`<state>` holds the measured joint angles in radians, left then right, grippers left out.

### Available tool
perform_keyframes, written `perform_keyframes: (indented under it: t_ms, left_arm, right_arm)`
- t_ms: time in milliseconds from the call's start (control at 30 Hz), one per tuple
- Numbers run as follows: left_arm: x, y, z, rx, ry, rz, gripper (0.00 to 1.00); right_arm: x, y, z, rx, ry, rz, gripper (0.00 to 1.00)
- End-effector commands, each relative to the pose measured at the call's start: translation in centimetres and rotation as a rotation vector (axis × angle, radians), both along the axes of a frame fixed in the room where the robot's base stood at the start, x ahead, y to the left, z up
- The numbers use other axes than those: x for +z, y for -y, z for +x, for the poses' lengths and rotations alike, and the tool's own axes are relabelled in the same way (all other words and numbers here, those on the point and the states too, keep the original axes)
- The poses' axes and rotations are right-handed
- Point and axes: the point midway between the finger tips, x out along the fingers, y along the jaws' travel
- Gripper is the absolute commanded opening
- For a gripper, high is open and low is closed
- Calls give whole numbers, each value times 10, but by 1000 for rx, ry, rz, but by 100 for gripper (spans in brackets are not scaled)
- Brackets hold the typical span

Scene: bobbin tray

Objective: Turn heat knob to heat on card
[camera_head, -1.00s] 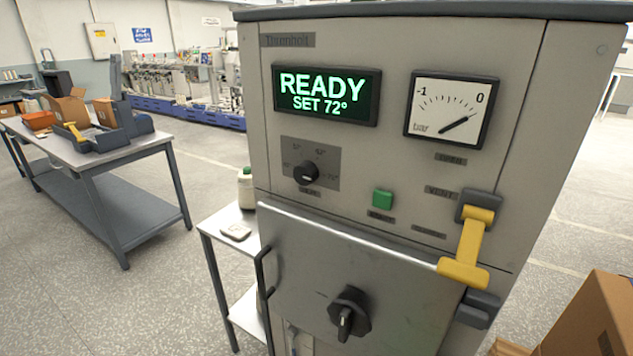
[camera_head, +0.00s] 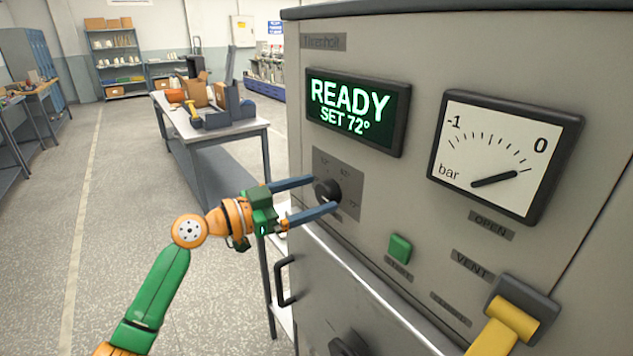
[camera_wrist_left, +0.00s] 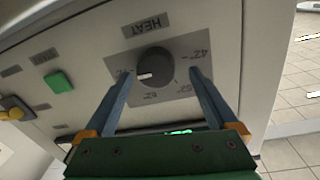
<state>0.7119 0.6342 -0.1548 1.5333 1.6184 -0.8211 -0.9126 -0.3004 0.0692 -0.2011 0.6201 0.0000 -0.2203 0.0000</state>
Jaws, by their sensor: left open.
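The heat knob (camera_head: 326,190) is a round black dial on a grey plate on the machine's front panel. In the left wrist view the heat knob (camera_wrist_left: 155,67) shows a pale pointer mark, with temperature marks around it and a HEAT label (camera_wrist_left: 145,24). My left gripper (camera_head: 327,194) is open, its two blue-grey fingers on either side of the knob. In the left wrist view the fingers (camera_wrist_left: 157,76) look apart from the knob. The display (camera_head: 357,111) reads READY, SET 72°. No heat card can be made out. My right gripper is out of view.
A pressure gauge (camera_head: 503,153) is at the upper right. A green button (camera_head: 400,248) and a yellow lever (camera_head: 508,322) sit below. The machine's door (camera_head: 350,285) has a dark handle at its left. A table (camera_head: 218,133) with boxes stands behind at the left.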

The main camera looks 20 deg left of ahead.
Motion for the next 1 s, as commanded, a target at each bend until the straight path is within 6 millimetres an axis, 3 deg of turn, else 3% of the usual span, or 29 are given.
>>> perform_keyframes:
  t_ms: [267,500,600,1000]
  left_arm:
    - [-2,3,4,1,-1,1,92]
    - [-2,3,4,2,-2,0,27]
    - [-2,3,4,2,-2,0,7]
    - [-4,2,4,2,-69,-87,7]
  right_arm:
    - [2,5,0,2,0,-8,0]
    - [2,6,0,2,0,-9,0]
    - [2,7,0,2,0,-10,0]
    - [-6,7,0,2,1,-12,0]
